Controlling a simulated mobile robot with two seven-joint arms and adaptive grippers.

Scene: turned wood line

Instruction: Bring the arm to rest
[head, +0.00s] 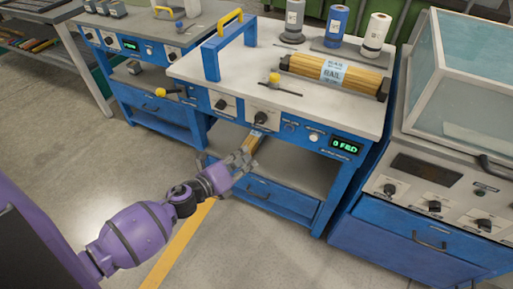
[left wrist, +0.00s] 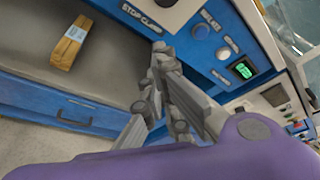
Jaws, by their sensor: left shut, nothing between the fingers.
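My left gripper (head: 246,156) is at the front of the middle blue workbench, below its control panel. In the left wrist view the gripper (left wrist: 160,52) has its fingers together with nothing between them. A small bundle of wooden sticks (left wrist: 70,43) lies on the bench's grey lower shelf, apart from the fingers. Part of that bundle also shows in the head view (head: 254,139), just beyond the gripper. My purple left arm reaches in from the left. My right gripper is in neither view.
The middle bench (head: 240,62) carries a long dowel bundle with a label (head: 335,72) and several bottles or rolls at the back. Its panel has knobs and a green display (head: 345,146). A machine with a clear cover (head: 460,75) stands right. Floor at the lower left is open.

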